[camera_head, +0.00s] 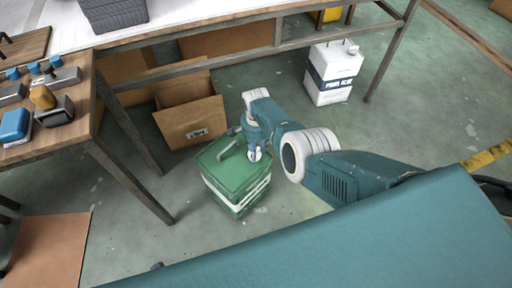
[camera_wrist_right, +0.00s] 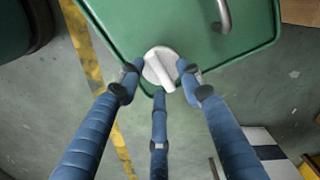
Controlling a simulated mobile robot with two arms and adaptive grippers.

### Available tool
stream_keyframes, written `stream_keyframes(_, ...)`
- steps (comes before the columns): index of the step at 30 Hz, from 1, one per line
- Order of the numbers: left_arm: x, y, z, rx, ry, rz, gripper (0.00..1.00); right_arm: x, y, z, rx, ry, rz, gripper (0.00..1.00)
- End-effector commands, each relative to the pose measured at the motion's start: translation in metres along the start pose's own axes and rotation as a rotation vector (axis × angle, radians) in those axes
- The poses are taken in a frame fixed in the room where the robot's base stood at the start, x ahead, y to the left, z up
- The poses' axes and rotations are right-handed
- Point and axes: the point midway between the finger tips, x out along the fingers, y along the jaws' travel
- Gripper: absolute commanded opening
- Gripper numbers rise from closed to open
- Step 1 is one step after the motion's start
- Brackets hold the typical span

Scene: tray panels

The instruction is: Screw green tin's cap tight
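The green tin (camera_head: 236,170) stands on the floor in the head view, with a pale band round its sides and a metal handle on top. Its top also fills the upper part of the right wrist view (camera_wrist_right: 190,30). The white cap (camera_wrist_right: 160,66) with a raised bar sits at a corner of the top, and my gripper hides it in the head view. My right gripper (camera_head: 255,154) is over that corner, pointing down. Its three blue fingers (camera_wrist_right: 159,76) close in round the cap, with their tips at its rim. My left gripper is not in view.
An open cardboard box (camera_head: 190,122) stands close behind the tin. A white container (camera_head: 332,72) is under the bench at the back right. A wooden table (camera_head: 55,135) with several small items is on the left. Floor in front of the tin is clear.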

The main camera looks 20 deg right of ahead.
Motion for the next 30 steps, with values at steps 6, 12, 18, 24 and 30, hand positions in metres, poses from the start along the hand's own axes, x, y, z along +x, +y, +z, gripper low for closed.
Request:
stream_keyframes(6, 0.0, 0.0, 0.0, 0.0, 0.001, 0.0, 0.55, -0.008, -0.001, 0.0, -0.001, 0.001, -0.001, 0.36)
stream_keyframes(12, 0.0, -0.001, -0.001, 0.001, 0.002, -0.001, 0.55, -0.035, -0.001, 0.0, 0.0, 0.002, -0.004, 0.36)
stream_keyframes(18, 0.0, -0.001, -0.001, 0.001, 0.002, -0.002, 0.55, -0.076, -0.001, 0.0, 0.0, 0.002, -0.005, 0.36)
stream_keyframes(24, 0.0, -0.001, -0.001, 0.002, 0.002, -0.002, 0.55, -0.108, -0.001, 0.0, 0.0, 0.001, -0.003, 0.36)
stream_keyframes(30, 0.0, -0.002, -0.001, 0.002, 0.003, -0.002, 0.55, -0.12, 0.0, 0.0, 0.0, 0.0, -0.001, 0.36)
